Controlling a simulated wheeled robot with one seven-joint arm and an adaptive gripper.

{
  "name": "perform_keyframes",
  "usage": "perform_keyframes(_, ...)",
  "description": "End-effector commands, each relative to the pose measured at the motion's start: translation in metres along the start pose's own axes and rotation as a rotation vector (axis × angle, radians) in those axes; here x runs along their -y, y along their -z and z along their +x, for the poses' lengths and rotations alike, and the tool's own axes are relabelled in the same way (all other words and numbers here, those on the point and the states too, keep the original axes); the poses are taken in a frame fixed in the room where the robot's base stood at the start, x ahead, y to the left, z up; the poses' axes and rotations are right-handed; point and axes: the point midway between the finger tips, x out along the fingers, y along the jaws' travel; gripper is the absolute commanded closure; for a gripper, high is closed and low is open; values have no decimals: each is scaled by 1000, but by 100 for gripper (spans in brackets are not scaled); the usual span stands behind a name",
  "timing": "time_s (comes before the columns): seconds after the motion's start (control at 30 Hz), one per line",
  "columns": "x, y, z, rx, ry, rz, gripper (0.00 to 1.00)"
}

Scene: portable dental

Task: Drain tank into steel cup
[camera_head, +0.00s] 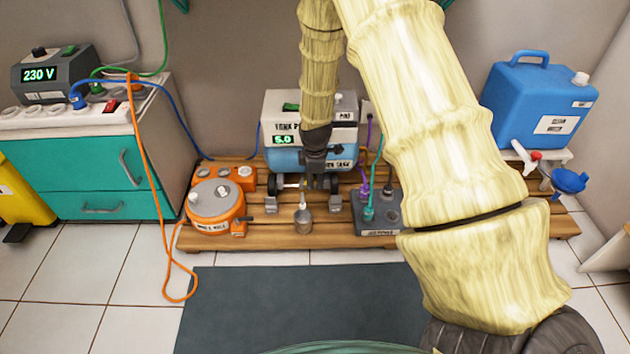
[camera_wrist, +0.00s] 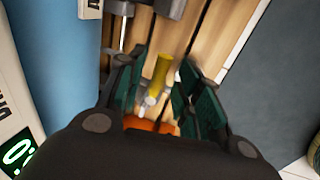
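The steel cup (camera_head: 303,224) stands on the wooden platform, in front of the compressor with the blue tank (camera_head: 284,158). A small pale fitting (camera_head: 302,201) shows just above the cup. My gripper (camera_head: 315,184) points down in front of the tank, above and slightly right of the cup. In the wrist view its green-padded fingers (camera_wrist: 157,95) are apart. A blurred yellow rod-like part (camera_wrist: 160,70) with a pale end shows between or beyond them; I cannot tell whether they touch it. The tank (camera_wrist: 48,60) fills the left of the wrist view. I cannot make out the cup there.
An orange round unit (camera_head: 216,206) stands left of the cup on the wooden platform (camera_head: 262,240). A grey box with hoses (camera_head: 378,215) stands to its right. A blue container (camera_head: 535,100) is at the right. A dark mat (camera_head: 290,310) covers the floor in front.

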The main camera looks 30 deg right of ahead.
Motion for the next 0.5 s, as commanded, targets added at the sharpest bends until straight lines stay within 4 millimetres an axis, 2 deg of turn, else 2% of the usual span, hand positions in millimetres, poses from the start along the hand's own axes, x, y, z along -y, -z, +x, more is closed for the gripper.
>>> perform_keyframes(0.27,0,0,1,0,0,0,65)
perform_keyframes(0.43,0,0,1,0,0,0,96)
perform_keyframes(0.5,0,0,1,0,0,0,100)
